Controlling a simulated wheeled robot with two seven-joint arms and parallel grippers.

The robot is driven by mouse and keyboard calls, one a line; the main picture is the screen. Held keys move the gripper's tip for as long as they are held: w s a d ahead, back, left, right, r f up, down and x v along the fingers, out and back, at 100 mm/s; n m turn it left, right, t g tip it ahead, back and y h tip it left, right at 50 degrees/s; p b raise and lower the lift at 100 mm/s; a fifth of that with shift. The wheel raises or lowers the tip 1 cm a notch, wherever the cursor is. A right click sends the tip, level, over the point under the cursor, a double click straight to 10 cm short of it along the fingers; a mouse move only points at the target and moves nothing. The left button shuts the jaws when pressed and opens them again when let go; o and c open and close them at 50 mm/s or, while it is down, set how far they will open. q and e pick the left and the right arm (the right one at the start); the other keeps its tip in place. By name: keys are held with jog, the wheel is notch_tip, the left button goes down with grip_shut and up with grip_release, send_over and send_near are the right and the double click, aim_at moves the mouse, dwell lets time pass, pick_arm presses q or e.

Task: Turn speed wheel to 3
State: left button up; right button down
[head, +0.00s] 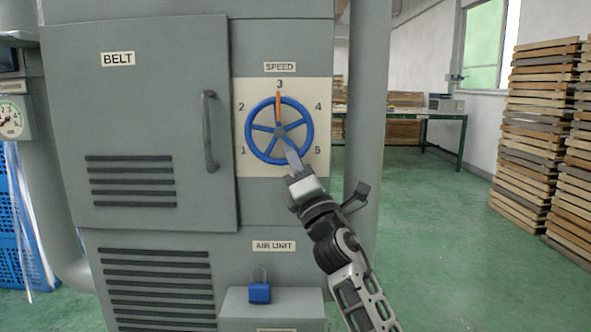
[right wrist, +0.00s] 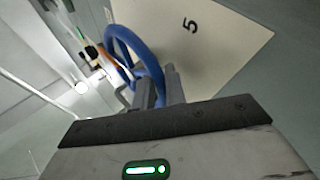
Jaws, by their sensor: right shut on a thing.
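The blue speed wheel (head: 251,131) is mounted on a cream dial plate (head: 318,95) marked 1 to 5 under a SPEED label (head: 280,67). Its orange pointer (head: 278,106) points straight up at the 3. My right gripper (head: 288,150) reaches in from below and is shut on the wheel at its lower right part. In the right wrist view the wheel's rim (right wrist: 147,58) rises between the fingers (right wrist: 160,90), with the 5 on the plate beyond. The exact grip point is partly hidden by the fingers. My left gripper is not in view.
The grey cabinet has a BELT door with a handle (head: 209,130) left of the wheel. A grey pipe (head: 367,90) stands close on the right. A blue padlock (head: 260,291) hangs below. Wooden stacks (head: 540,130) stand far right. Green floor (head: 440,250) is open between.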

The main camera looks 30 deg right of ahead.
dwell(0.3)
jog(key=c, duration=1.8)
grip_release()
